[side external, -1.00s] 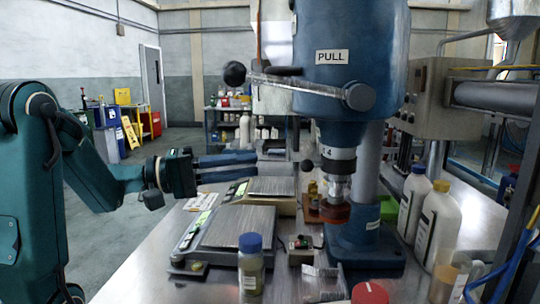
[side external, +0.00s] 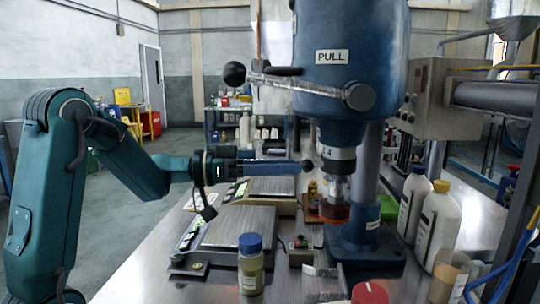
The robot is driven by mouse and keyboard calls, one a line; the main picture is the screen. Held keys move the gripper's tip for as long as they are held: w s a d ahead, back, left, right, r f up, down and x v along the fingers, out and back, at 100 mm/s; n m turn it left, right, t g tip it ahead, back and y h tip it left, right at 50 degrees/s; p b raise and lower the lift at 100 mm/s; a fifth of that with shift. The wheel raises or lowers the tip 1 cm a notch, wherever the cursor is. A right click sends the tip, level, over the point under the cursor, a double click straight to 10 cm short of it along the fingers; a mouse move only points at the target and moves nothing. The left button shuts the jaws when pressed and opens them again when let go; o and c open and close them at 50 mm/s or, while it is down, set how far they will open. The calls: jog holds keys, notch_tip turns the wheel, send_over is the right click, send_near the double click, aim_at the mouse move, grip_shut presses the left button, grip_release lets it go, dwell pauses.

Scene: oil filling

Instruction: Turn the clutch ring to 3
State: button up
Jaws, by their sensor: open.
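The clutch ring (side external: 339,154) is a pale band on the capping spindle under the blue machine head (side external: 338,95). A "4" shows on its left side, facing this camera. A small dark ball knob (side external: 308,166) sticks out to its left. My gripper (side external: 294,169) comes in level from the left, open, with its long fingers pointing at the spindle. Its tips appear close to the knob in this view. I cannot tell the depth gap or whether they touch. The rest of the ring's scale is hidden.
Below the spindle is a reddish-brown cap chuck (side external: 336,212). Two scales (side external: 236,228) lie under and before my gripper. A blue-capped bottle (side external: 250,268) stands in front. White bottles (side external: 437,225) stand at right. A long lever (side external: 300,84) crosses above.

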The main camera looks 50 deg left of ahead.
aim_at(331, 163)
jog(key=x, duration=0.3)
grip_shut()
dwell(1.6)
